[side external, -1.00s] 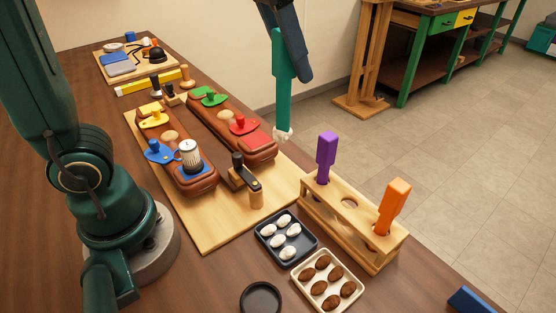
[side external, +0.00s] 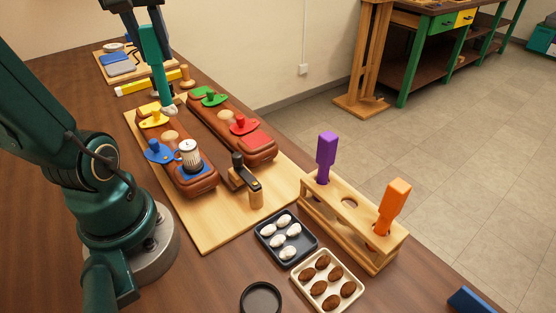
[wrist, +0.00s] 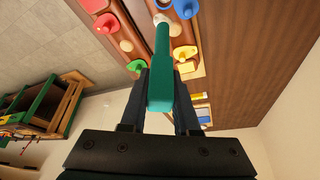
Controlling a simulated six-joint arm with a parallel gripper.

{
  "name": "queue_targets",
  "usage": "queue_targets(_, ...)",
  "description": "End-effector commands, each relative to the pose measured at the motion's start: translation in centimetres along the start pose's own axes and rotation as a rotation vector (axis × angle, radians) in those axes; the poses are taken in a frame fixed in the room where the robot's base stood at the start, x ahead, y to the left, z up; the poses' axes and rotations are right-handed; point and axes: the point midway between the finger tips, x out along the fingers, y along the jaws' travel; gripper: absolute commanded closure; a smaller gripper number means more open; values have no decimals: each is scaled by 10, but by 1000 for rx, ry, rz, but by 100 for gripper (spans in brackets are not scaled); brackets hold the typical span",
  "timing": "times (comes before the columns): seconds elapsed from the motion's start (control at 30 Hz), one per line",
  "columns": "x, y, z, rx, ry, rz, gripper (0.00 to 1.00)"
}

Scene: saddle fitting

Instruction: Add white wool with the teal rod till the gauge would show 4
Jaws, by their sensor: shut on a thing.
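My gripper (side external: 146,18) is shut on the teal rod (side external: 153,55), which points down; the rod also shows in the wrist view (wrist: 161,75). A tuft of white wool (side external: 168,110) is on the rod's lower tip, over the left brown saddle panel (side external: 203,185), close to the yellow knobbed piece (side external: 154,119). I cannot tell if the tip touches anything. A pale ribbed cylinder (side external: 188,155), possibly the gauge, stands on that panel's blue patch; no reading is legible. Several white wool tufts (side external: 283,221) lie in the dark tray (side external: 268,246).
The rack (side external: 345,225) holds a purple-handled tool (side external: 326,155) and an orange-handled tool (side external: 393,203). A pale tray (side external: 297,283) holds brown tufts. A black-and-wood clamp (side external: 245,178) stands beside the panels. A second brown panel (side external: 262,148) carries green and red pieces. A black dish (side external: 261,298) lies in front.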

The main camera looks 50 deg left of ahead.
Motion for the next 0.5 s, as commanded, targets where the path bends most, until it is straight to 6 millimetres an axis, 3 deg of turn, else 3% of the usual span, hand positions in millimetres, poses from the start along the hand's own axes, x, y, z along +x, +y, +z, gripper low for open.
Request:
queue_targets(0.2, 24, 0, 10, 5, -1, 1, 100)
queue_targets(0.5, 40, 1, 17, 5, 0, 2, 100)
